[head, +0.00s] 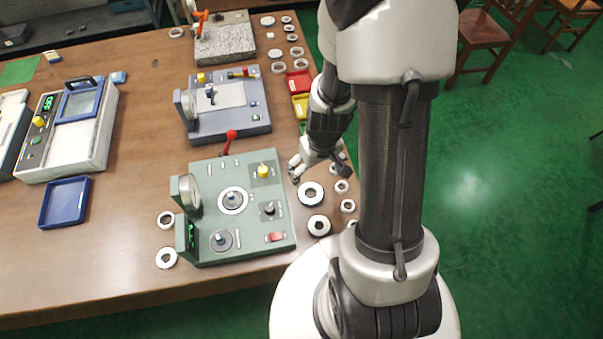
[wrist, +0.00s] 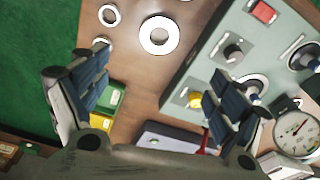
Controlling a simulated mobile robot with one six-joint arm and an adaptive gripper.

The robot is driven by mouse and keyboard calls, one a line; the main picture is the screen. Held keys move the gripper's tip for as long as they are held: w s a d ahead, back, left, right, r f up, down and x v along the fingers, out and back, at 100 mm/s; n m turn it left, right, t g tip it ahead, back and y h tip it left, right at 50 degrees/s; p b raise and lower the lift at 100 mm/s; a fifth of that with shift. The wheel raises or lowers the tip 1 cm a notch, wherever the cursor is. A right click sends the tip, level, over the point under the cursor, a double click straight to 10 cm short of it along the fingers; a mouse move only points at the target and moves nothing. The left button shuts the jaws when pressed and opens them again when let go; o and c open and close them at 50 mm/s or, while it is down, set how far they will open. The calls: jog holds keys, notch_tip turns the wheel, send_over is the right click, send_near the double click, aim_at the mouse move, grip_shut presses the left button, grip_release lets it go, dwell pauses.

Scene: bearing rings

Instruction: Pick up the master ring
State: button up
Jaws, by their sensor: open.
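Several loose rings lie on the wooden table. No marking that I can read tells which is the master ring. The one nearest my gripper (head: 318,168) is a broad pale ring (head: 311,203) with a dark inner edge, flat beside the green gauge device (head: 262,200). In the wrist view this ring (wrist: 144,36) lies ahead of the fingers, above the gap between them. My gripper (wrist: 160,85) is open, with nothing between its fingers, and stands apart from the ring. The green device (wrist: 240,35) is on the right there.
Another broad ring (head: 319,234) and smaller rings (head: 341,192) lie close by, near the table's right edge. Red (head: 298,80) and yellow (head: 300,104) bins and a blue-grey device (head: 255,115) stand farther back.

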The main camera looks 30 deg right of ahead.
jog(key=b, duration=0.6)
send_near(310, 195)
jog(key=shift+s+a, duration=0.1)
jog(key=shift+a, duration=0.1)
jog(key=f+b, duration=0.1)
jog(key=f, duration=0.1)
jog(key=f+b, duration=0.4)
jog(key=shift+w+d+f, duration=0.2)
jog(key=shift+w+f, duration=0.1)
jog(key=shift+w, duration=0.1)
jog(key=shift+r, duration=0.1)
jog(key=c, duration=1.6)
jog(key=shift+c, duration=0.4)
